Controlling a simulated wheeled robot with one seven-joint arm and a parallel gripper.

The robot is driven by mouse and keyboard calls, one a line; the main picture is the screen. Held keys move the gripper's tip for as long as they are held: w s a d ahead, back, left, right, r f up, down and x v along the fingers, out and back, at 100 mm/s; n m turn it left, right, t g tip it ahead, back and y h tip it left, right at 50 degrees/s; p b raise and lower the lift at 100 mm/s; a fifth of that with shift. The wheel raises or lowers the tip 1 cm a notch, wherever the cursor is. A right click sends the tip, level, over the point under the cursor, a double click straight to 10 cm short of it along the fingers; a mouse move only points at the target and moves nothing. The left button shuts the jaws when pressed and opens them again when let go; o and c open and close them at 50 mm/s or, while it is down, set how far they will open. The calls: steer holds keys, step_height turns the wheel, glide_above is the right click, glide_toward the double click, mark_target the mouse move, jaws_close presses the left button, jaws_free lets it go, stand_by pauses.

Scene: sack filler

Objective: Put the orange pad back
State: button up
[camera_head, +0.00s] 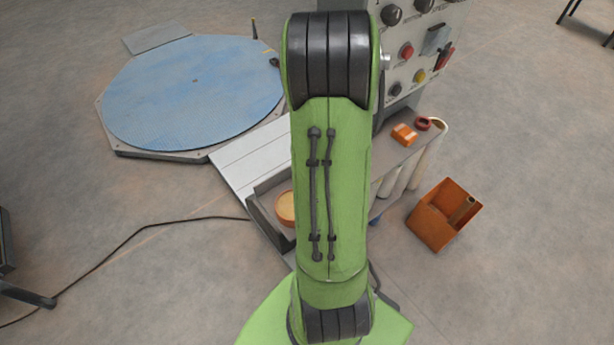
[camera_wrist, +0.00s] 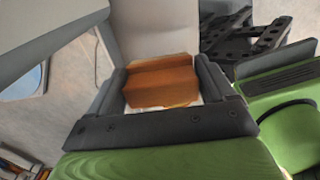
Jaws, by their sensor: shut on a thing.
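The orange pad (camera_wrist: 160,82) is a stepped, brownish-orange block in the wrist view. My gripper (camera_wrist: 163,72) is shut on it, with a dark finger along each side. A pale edge shows just below the pad; I cannot tell what it belongs to. In the head view my green arm hides the gripper and the held pad. A small orange block with a pale band (camera_head: 404,135) lies on the grey shelf (camera_head: 392,165), beside a red ring (camera_head: 423,123).
A control panel (camera_head: 420,50) with knobs and buttons stands behind the shelf. A round orange-tan thing (camera_head: 285,207) sits in a grey tray left of my arm. An orange open box (camera_head: 437,228) is on the floor at right. A blue turntable (camera_head: 195,95) is at left.

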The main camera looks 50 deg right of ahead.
steer(key=f, duration=0.3)
steer(key=f+b, duration=0.1)
steer(key=f, duration=0.2)
steer(key=f+b, duration=0.1)
steer(key=f, duration=0.2)
steer(key=shift+s+f, duration=0.25)
steer(key=shift+s, duration=0.1)
steer(key=shift+f, duration=0.2)
steer(key=shift+c, duration=0.3)
steer(key=shift+r, duration=0.1)
steer(key=shift+c, duration=0.5)
steer(key=o, duration=0.9)
steer(key=shift+o, duration=0.2)
step_height(320, 180, up, 12)
steer(key=p, duration=0.2)
steer(key=shift+p, duration=0.3)
steer(key=w+a+r+m+t, duration=0.2)
steer(key=w+a+r+m, duration=0.15)
steer(key=a+r, duration=0.45)
steer(key=s+a+r+m+t, duration=0.1)
steer(key=s+a+m, duration=0.3)
steer(key=a, duration=0.6)
steer(key=s+a+r+m+t, duration=0.2)
steer(key=s+a+r+m, duration=0.2)
steer(key=a+m, duration=0.4)
steer(key=shift+s+a+t, duration=0.3)
steer(key=shift+s+a, duration=0.05)
steer(key=shift+a, duration=0.5)
